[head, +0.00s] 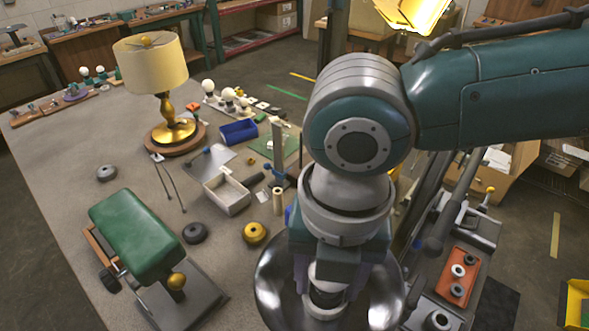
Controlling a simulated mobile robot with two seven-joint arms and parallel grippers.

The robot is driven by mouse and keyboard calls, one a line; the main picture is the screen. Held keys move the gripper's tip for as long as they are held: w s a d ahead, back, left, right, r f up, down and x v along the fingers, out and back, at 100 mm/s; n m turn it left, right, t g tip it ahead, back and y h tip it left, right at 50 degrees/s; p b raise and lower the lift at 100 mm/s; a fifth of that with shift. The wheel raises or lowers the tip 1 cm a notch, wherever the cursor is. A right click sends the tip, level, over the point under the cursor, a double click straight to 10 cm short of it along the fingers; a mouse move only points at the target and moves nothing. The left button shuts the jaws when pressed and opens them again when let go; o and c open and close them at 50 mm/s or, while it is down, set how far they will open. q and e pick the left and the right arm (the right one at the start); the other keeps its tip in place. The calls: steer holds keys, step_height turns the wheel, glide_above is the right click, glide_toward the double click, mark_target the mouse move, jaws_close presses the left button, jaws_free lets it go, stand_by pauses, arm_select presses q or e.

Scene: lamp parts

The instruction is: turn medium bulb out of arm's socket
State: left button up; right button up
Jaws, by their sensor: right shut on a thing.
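My right arm comes in from the right, and my right gripper (326,292) points down into a shiny metal bowl-shaped shade (275,283) at the bottom centre. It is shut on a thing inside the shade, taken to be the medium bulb. My own wrist and hand hide most of the bulb, and the arm's socket is hidden too. I cannot tell from this view whether the bulb is still seated. My left gripper is not in view.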

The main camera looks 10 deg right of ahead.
steer(key=n, duration=0.3)
steer(key=shift+n+b, duration=0.35)
steer(key=shift+n, duration=1.15)
steer(key=n+b, duration=0.1)
steer(key=n, duration=0.5)
steer(key=shift+r+n, duration=0.1)
steer(key=shift+n, duration=0.3)
steer(key=shift+n+b, duration=0.5)
steer(key=shift+n, duration=0.9)
